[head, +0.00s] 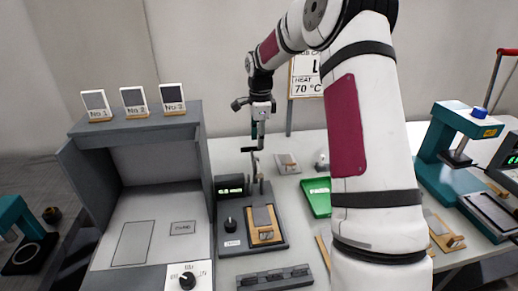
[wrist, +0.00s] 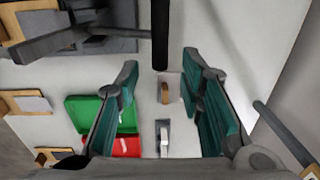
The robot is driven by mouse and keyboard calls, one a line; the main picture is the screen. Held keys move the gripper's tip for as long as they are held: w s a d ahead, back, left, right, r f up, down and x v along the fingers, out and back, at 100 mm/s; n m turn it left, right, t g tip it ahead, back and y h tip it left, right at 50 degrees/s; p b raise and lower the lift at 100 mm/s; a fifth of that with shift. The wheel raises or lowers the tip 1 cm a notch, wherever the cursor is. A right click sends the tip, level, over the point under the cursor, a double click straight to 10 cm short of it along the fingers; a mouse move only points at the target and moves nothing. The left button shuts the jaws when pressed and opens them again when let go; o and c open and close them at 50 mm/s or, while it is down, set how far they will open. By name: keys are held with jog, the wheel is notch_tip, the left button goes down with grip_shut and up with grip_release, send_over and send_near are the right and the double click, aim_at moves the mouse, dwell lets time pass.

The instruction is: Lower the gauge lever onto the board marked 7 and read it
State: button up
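The gauge (head: 229,190) stands on a dark base in the head view, with a lit green display too small to read surely. Its dark lever (head: 254,160) stands raised beside the display. A wooden board with a grey sheet (head: 263,236) lies on the gauge base; no 7 is legible on it. My gripper (head: 257,128) hangs just above the lever, and whether they touch is unclear. In the wrist view my gripper (wrist: 163,95) is open, its green-padded fingers wide apart. A dark bar (wrist: 160,35) shows between and beyond them; I cannot tell if it is the lever.
A green tray (head: 308,197) lies right of the gauge; the wrist view also shows a red tray (wrist: 124,147). A dark slotted rack (head: 275,278) is in front. A grey cabinet (head: 160,130) carrying several numbered cards stands left. A teal machine (head: 450,140) stands right.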

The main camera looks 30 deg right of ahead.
jog(key=shift+w+f, duration=0.15)
jog(key=shift+f, duration=2.2)
grip_shut()
